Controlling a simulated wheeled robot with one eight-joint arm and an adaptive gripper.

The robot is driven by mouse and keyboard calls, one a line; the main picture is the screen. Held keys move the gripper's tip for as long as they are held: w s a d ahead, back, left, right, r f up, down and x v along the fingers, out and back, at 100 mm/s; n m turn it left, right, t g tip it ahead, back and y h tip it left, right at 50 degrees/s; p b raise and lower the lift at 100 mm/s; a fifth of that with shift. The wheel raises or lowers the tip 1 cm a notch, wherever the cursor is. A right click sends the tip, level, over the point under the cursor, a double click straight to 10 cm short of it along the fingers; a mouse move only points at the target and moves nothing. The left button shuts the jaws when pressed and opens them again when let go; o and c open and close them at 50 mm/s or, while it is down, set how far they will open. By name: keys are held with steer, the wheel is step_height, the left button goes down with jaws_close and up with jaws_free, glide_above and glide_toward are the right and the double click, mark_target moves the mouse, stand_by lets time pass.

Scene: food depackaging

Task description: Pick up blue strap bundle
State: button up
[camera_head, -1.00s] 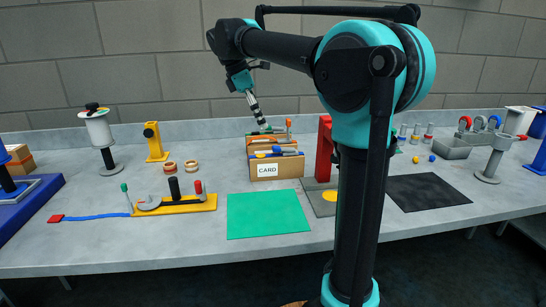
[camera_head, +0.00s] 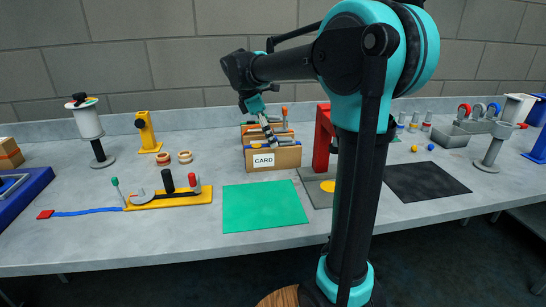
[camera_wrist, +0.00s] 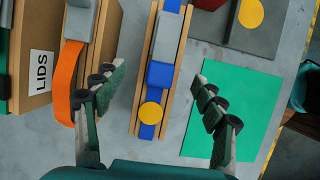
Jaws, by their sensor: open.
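A blue strap bundle (camera_wrist: 150,113) lies in a narrow wooden-walled slot in the wrist view.
The CARD box (camera_head: 287,158) has a red upright (camera_head: 322,140) close at its right. An orange strap (camera_wrist: 70,85) lies in the neighbouring slot, by the LIDS box (camera_wrist: 32,95). A bare green mat (camera_head: 265,207) lies in front. A flat blue strip (camera_head: 88,212) lies at far left.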

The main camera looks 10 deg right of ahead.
mark_target(273, 155)
steer(key=shift+d+x, duration=0.1)
steer(key=shift+x, duration=1.25)
steer(key=shift+d+x, duration=0.15)
steer(key=shift+x, duration=1.2)
steer(key=shift+r, duration=0.15)
steer(key=shift+c, duration=0.3)
jaws_close()
